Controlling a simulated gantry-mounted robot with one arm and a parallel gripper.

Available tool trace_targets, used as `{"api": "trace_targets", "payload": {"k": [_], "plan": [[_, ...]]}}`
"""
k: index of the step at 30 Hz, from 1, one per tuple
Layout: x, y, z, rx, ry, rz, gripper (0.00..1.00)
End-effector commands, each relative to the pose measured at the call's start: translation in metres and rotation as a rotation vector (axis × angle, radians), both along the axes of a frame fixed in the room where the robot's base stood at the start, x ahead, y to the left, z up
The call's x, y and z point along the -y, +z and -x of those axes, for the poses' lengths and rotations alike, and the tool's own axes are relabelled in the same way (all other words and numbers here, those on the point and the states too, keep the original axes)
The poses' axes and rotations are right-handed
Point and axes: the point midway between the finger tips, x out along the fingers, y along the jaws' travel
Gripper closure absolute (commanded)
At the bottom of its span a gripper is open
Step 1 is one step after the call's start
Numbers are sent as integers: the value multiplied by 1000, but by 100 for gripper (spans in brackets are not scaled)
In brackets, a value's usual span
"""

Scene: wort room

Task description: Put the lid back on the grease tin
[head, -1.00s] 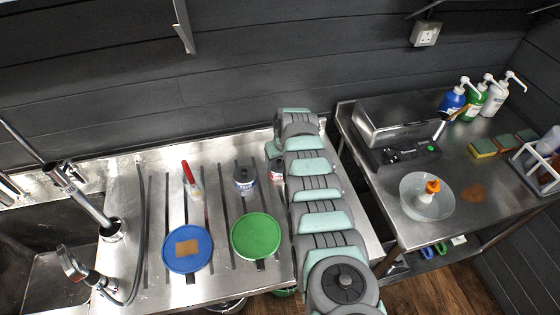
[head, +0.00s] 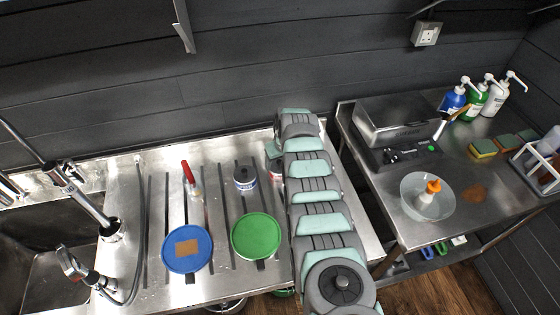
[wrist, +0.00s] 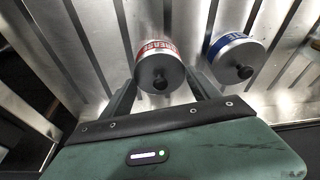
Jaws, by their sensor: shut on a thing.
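The grease tin (wrist: 154,49), with a red and white label, stands on the ribbed steel drainboard. Its grey lid (wrist: 150,72) with a black knob lies over the tin's mouth in the wrist view, looking level; I cannot tell whether it is fully seated. My gripper (wrist: 162,74) has a finger on each side of the lid and is shut on it. In the head view my arm hides most of the tin, and only a bit of red label (head: 276,174) shows beside it.
A blue-labelled tin (wrist: 236,50) with a similar knobbed lid stands close to the right in the wrist view. The sink is at left.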

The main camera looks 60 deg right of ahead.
Motion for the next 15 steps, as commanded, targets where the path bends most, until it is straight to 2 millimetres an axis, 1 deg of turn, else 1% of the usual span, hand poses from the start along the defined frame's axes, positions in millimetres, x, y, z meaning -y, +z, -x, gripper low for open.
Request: {"api": "trace_targets", "payload": {"k": [14,15], "plan": [[0,0,0,1,0,1,68],[0,0,0,1,0,1,28]]}}
